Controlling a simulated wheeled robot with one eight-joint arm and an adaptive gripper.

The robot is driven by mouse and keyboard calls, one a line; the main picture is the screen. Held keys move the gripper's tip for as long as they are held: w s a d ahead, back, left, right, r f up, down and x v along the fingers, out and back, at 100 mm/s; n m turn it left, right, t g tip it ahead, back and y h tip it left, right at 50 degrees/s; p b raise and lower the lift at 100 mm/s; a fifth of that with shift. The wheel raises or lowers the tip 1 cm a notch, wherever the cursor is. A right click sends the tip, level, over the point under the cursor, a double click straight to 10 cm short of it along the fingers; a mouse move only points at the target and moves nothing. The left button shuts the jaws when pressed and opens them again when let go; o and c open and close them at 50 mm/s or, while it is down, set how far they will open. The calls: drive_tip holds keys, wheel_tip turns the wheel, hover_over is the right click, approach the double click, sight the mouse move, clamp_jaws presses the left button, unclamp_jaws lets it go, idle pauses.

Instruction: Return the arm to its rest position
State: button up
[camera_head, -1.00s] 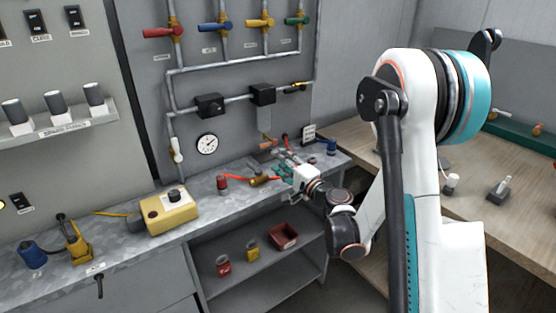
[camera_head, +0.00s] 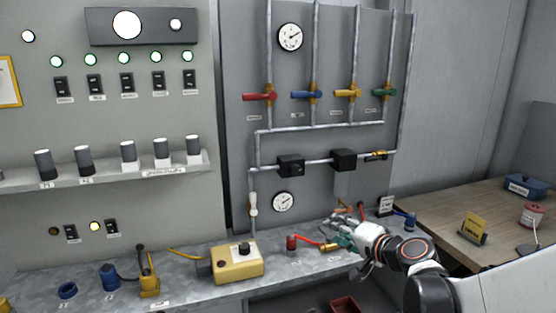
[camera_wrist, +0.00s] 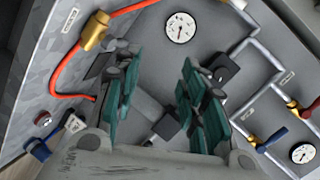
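My white arm (camera_head: 500,290) reaches in from the lower right of the head view. My gripper (camera_head: 343,236) is over the right part of the grey metal bench (camera_head: 195,282), near the brass-ended red hose (camera_head: 318,243). In the wrist view my gripper (camera_wrist: 158,75) shows two teal-padded fingers spread apart with nothing between them. It faces the grey pipe panel. The hose with its brass fitting (camera_wrist: 95,32) shows beside the fingers at upper left. The head view does not show the fingertips clearly.
A yellow control box (camera_head: 237,265) and a red cylinder (camera_head: 292,243) stand on the bench. The pipe panel behind carries colored valves and a lower gauge (camera_head: 283,202).

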drive_tip(key=s+d+n+g+h, duration=0.1)
drive_tip(key=s+n+g+h, duration=0.2)
drive_tip(key=s, duration=1.1)
drive_tip(key=s+d+f+n+g+h, duration=0.1)
drive_tip(key=s+n, duration=0.4)
drive_tip(key=s, duration=1)
drive_tip(key=shift+d+g+h, duration=0.65)
drive_tip(key=shift+g+h, duration=0.45)
drive_tip(key=shift+h, duration=0.1)
